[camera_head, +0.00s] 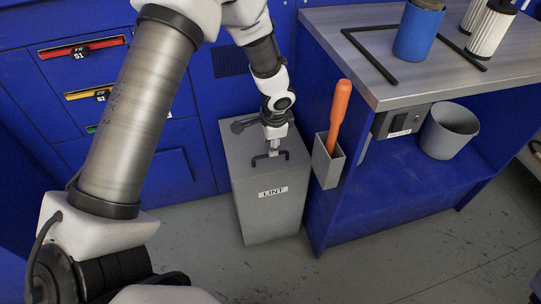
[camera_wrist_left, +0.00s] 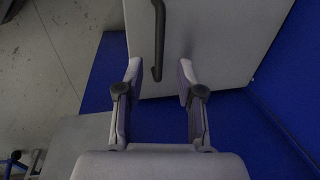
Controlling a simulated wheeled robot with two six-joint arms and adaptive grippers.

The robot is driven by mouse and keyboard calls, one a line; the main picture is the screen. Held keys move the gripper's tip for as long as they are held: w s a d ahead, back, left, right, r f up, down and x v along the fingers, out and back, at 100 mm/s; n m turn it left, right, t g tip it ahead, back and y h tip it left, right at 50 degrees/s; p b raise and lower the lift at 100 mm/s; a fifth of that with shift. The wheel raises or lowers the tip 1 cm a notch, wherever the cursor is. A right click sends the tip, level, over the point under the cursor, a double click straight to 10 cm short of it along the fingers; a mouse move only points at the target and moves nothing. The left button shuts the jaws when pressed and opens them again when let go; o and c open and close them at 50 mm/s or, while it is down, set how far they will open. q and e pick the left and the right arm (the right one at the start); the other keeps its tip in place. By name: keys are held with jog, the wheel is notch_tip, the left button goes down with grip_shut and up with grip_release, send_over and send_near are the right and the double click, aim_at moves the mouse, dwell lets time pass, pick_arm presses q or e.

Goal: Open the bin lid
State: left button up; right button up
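The grey bin (camera_head: 268,210) labelled LINT stands on the floor between the blue cabinets, and its lid (camera_head: 240,148) looks shut. A dark bar handle (camera_head: 258,162) is on the lid near its front edge. My left gripper (camera_head: 273,149) is above the lid at the handle. In the left wrist view its two fingers (camera_wrist_left: 158,75) are open, one on each side of the near end of the handle (camera_wrist_left: 159,38). I cannot tell whether they touch it. The lid (camera_wrist_left: 215,40) also shows there as a pale panel. My right gripper is not in view.
A holder (camera_head: 327,163) with an orange-handled tool (camera_head: 339,112) is fixed just right of the bin. A workbench (camera_head: 400,60) bears a blue cylinder (camera_head: 418,35) and white filters. A grey bucket (camera_head: 449,131) sits on its shelf. The floor in front (camera_head: 360,250) is clear.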

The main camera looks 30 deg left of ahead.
pick_arm(q)
jog(key=f, duration=0.2)
jog(key=f+b, duration=0.1)
jog(key=f, duration=0.1)
jog(key=shift+w+a+f, duration=0.1)
jog(key=shift+w+a, duration=0.2)
jog(key=shift+c, duration=0.3)
